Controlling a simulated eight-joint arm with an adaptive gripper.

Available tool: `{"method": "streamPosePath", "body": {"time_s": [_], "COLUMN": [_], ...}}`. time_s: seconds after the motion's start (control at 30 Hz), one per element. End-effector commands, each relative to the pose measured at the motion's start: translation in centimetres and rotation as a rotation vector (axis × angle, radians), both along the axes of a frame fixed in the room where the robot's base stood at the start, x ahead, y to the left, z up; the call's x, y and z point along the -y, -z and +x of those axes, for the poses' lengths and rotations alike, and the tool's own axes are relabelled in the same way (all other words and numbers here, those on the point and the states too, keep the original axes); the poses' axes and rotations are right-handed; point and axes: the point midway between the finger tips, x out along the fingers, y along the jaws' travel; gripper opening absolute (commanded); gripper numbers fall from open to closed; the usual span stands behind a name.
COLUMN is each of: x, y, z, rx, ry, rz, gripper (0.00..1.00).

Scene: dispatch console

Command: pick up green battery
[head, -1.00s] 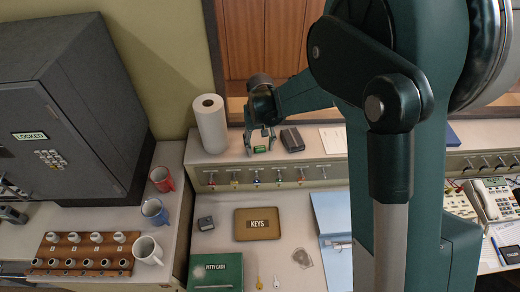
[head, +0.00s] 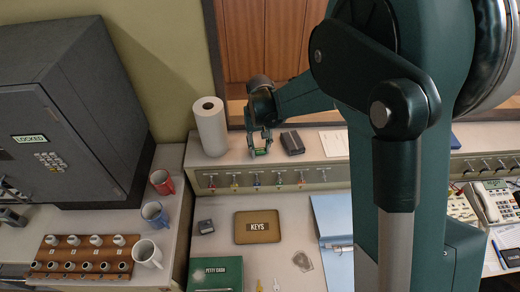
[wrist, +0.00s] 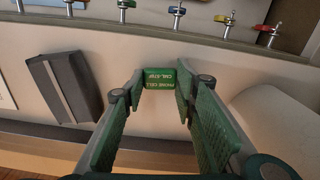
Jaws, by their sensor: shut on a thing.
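The green battery (wrist: 160,78), a small block with pale lettering, is between the fingertips of my gripper in the wrist view. My gripper (wrist: 160,88) is shut on it, with a finger on either side. In the head view my gripper (head: 259,147) points down at the back ledge (head: 222,173), and the battery (head: 261,152) shows as a small green patch at its fingertips. The battery is at or very near the ledge surface; I cannot tell whether it touches it.
A dark box (head: 292,142) lies just right of my gripper, and a paper towel roll (head: 210,126) stands to its left. Several small coloured-tag switches (head: 256,180) line the ledge's front face. A keys tray (head: 257,227) lies on the desk below.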

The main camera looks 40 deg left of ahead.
Motion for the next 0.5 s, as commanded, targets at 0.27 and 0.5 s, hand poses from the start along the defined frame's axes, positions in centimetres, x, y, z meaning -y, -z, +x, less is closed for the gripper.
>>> {"method": "streamPosePath", "body": {"time_s": [0.27, 0.5], "x": [0.0, 0.0], "y": [-2.5, -5.8], "z": [0.0, 0.0], "rx": [0.0, 0.0], "ry": [0.0, 0.0], "rz": [0.0, 0.0], "gripper": [0.17, 0.17]}}
